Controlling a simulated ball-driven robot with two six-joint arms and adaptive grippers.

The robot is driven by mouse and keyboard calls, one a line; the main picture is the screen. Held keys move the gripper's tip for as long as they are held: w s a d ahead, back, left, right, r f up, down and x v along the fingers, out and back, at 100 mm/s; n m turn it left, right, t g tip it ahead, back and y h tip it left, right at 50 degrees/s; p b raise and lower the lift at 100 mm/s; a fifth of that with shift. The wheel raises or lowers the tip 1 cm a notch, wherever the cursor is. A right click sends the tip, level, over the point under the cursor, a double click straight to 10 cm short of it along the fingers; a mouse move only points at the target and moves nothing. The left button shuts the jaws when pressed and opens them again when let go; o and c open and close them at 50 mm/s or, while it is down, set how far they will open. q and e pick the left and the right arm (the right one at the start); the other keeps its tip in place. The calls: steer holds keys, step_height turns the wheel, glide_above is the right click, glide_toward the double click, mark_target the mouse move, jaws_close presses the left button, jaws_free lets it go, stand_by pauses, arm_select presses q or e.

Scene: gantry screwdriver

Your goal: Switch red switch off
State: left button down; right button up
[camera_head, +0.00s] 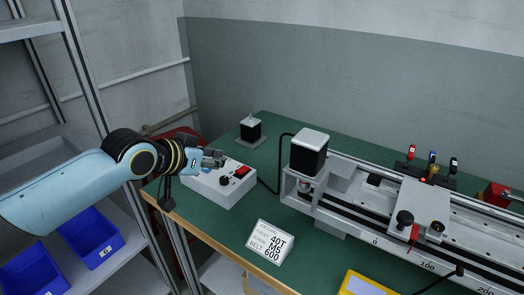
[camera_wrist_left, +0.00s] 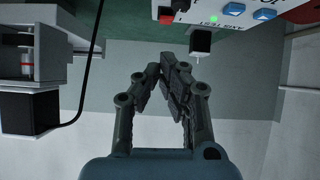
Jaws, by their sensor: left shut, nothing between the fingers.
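A red switch (camera_head: 242,172) sits on the top of a white control box (camera_head: 226,196) at the left end of the green table. A red piece that looks like this switch shows at the top edge of the left wrist view (camera_wrist_left: 166,13), beside the box's face (camera_wrist_left: 196,7). My left gripper (camera_head: 219,158) is above the back of the box, close to the switch but apart from it in the picture. In the wrist view its fingers (camera_wrist_left: 172,62) are together and empty. The switch's on or off position is too small to tell. My right gripper is out of view.
A green light (camera_wrist_left: 213,18) and blue buttons (camera_wrist_left: 263,14) show on the box. A black motor block (camera_head: 309,155) on the rail gantry (camera_head: 365,205) stands to the right. A small black block (camera_head: 250,131) stands behind. A white sign (camera_head: 270,243) stands in front.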

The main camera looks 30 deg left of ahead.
arm_select(q)
steer(key=r, duration=0.1)
steer(key=w+r, duration=0.1)
steer(key=r, duration=0.1)
steer(key=shift+w+a+r+m, duration=0.15)
steer(key=shift+w+m, duration=0.15)
steer(key=b, duration=0.1)
glide_above(240, 171)
steer(key=f, duration=0.5)
steer(key=shift+w+f, duration=0.2)
steer(key=shift+w, duration=0.2)
steer(key=shift+s+f, duration=0.2)
steer(key=shift+f, duration=1)
steer(key=shift+s+f+b, duration=0.3)
steer(key=shift+f, duration=0.45)
